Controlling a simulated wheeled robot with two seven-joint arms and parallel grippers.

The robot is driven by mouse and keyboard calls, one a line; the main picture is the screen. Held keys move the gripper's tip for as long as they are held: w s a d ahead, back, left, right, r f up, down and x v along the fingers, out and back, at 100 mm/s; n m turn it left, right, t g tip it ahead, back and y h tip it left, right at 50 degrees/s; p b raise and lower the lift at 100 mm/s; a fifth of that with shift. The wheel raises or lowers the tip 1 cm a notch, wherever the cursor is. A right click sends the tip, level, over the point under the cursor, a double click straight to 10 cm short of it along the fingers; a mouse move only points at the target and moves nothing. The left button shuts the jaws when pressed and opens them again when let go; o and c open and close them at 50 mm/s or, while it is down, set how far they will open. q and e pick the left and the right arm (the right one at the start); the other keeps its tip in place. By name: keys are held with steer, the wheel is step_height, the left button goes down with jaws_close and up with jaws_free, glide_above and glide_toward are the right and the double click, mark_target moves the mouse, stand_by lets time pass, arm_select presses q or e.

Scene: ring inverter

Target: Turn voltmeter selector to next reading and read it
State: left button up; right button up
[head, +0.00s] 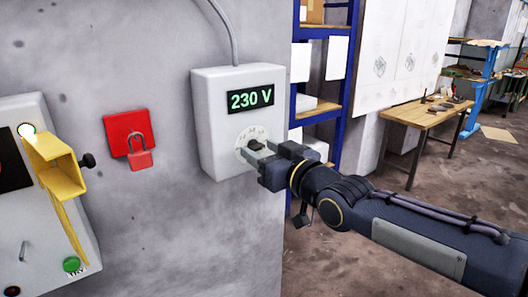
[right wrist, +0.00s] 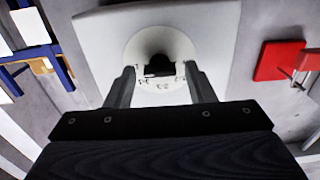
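The voltmeter (head: 212,110) is a white box on the grey wall, with a display (head: 250,100) that reads "230 V" in green. Below the display is a round pale dial with a small dark selector knob (head: 255,145). My right gripper (head: 258,152) is at the dial, its fingers apart. In the right wrist view, the fingers (right wrist: 162,88) stand open on either side of the dark selector (right wrist: 158,68), with visible gaps. I cannot tell whether the fingertips touch the dial face. The dial markings are too small to read. My left gripper does not show.
A red box with a padlock (head: 140,158) hangs left of the voltmeter. Further left is a white panel (head: 45,225) with a yellow cover (head: 55,160) and a green button (head: 71,264). Blue shelving (head: 350,70) and a wooden table (head: 428,113) stand behind at the right.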

steer(key=shift+o, duration=0.3)
steer(key=shift+d, duration=0.1)
steer(key=shift+s+d, duration=0.25)
steer(key=shift+s, duration=0.05)
steer(key=p+v, duration=0.2)
steer(key=v, duration=0.5)
